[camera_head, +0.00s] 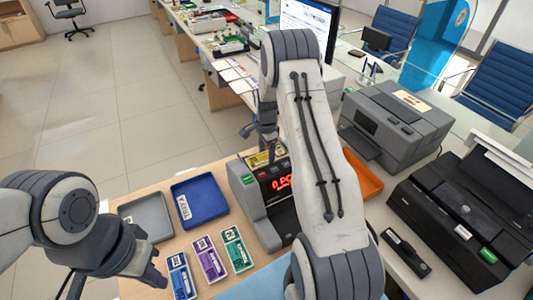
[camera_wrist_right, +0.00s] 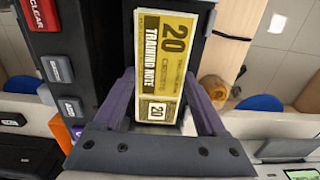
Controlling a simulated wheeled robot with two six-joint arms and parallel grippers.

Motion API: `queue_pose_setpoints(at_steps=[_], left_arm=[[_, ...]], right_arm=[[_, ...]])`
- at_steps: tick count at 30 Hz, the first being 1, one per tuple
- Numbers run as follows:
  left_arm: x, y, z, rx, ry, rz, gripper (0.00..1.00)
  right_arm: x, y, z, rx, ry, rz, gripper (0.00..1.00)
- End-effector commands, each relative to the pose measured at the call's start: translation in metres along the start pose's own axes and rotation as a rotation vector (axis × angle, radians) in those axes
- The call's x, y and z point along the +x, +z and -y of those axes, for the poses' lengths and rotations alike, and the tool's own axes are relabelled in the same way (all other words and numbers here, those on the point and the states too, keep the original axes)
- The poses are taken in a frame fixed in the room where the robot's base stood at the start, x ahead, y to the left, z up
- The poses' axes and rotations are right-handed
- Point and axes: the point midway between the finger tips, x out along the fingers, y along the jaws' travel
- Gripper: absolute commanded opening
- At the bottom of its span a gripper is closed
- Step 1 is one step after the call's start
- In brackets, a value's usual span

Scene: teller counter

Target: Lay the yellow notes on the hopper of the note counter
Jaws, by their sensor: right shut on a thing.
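The yellow notes (camera_wrist_right: 165,50), a bundle marked 20, fill the middle of the right wrist view between the fingers of my right gripper (camera_wrist_right: 160,85), which is shut on them. In the head view the yellow notes (camera_head: 264,157) show at the top rear of the note counter (camera_head: 247,195), which has a red lit display. They lie over the counter's dark hopper; I cannot tell whether they touch it. My right arm hides part of the counter. My left gripper (camera_head: 150,272) is at lower left, away from the notes; its finger gap is unclear.
A grey tray (camera_head: 148,217) and a blue tray (camera_head: 200,202) lie left of the counter. Blue, purple and green note bundles (camera_head: 210,258) lie in front of them. An orange tray (camera_head: 362,178), a grey printer (camera_head: 395,125) and a black machine (camera_head: 465,215) stand to the right.

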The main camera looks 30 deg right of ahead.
Motion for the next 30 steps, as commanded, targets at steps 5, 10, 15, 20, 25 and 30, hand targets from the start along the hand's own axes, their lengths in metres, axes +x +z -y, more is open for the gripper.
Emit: queue_pose_setpoints(at_steps=[5,10,15,20,25,30], left_arm=[[0.004,0.0,0.0,0.0,0.0,0.0,0.0],[0.002,0.0,0.0,0.0,0.0,0.0,0.0],[0.001,0.0,0.0,0.0,0.0,0.0,0.0],[0.005,0.0,0.0,0.0,0.0,0.0,0.0],[0.016,0.001,0.001,0.001,0.0,0.0,0.0],[0.023,0.001,0.002,0.001,0.0,0.0,0.0]], right_arm=[[0.005,0.0,0.0,0.0,0.0,0.0,0.19],[0.003,0.0,0.0,0.0,0.0,0.0,1.0],[0.001,0.0,0.0,0.0,0.0,0.0,1.0],[-0.012,0.0,0.001,0.0,-0.004,-0.001,1.0],[-0.047,-0.001,0.002,0.0,-0.007,-0.002,1.0],[-0.084,0.0,0.001,0.0,-0.006,-0.002,1.0]])
